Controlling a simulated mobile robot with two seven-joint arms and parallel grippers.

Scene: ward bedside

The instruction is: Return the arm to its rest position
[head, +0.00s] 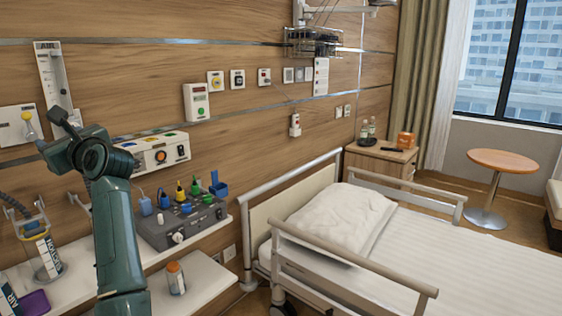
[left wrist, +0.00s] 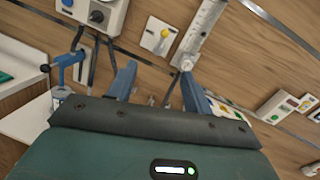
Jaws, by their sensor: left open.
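My left arm, dark green, rises from the bottom left of the head view. My left gripper (head: 52,132) is at its upper end, turned toward the wood-panelled wall and raised above the white shelf. In the left wrist view the two blue fingers of the gripper (left wrist: 156,82) stand well apart. Only the wall and some blurred small fittings show between and beyond them, so it is open and holds nothing. My right gripper shows in neither view.
A wall panel with a yellow knob (head: 27,117) is close to the gripper. A grey device with coloured plugs (head: 180,222) and an orange-capped bottle (head: 175,278) stand right of the arm. A suction canister (head: 46,255) stands left. The bed (head: 440,250) fills the right.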

